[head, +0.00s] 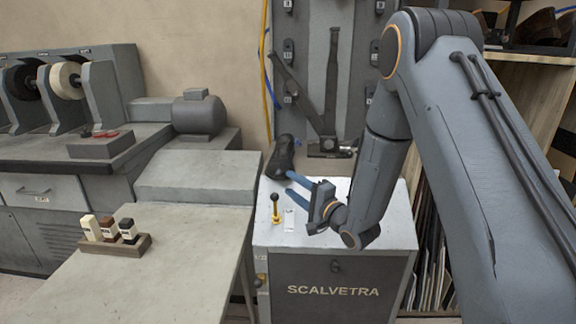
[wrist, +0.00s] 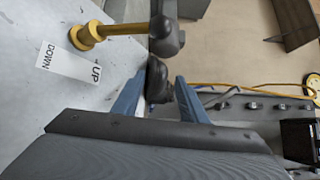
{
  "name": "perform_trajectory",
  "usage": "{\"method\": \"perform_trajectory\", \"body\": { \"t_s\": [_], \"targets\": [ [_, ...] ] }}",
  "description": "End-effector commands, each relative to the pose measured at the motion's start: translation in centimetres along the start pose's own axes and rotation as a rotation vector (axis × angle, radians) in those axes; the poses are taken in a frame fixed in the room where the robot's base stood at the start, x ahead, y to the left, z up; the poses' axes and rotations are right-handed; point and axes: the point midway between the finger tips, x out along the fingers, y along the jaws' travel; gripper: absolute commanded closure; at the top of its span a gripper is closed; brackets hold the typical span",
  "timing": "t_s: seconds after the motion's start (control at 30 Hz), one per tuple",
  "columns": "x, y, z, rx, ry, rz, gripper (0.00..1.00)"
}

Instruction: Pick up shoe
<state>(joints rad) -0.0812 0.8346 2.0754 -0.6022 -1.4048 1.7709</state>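A black shoe (head: 281,157) shows in the head view at the back left corner of the SCALVETRA machine, tilted, just beyond my fingertips. My gripper (head: 288,182) reaches left over the machine top with its two blue fingers apart. In the wrist view, my gripper (wrist: 157,84) has its fingers spread, and a dark shape (wrist: 157,83), which looks like the shoe, lies in the gap between them. I cannot tell whether either finger touches it. What holds the shoe is hidden.
The SCALVETRA machine (head: 335,298) has a yellow lever with a black knob (head: 275,198), close to my gripper. UP and DOWN labels (wrist: 68,63) lie beside it. A grey table (head: 165,275) at left holds a small wooden block tray (head: 135,250).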

Motion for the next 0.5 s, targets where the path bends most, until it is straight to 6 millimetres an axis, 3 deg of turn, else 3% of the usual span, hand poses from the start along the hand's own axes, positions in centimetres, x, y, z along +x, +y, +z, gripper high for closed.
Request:
{"method": "perform_trajectory", "body": {
  "t_s": [0.33, 0.5],
  "targets": [
    [2.9, -0.1, -0.8, 0.004, 0.009, -0.007, 0.61],
    [5.5, 0.2, -0.5, 0.003, 0.008, -0.007, 0.61]
  ]
}}
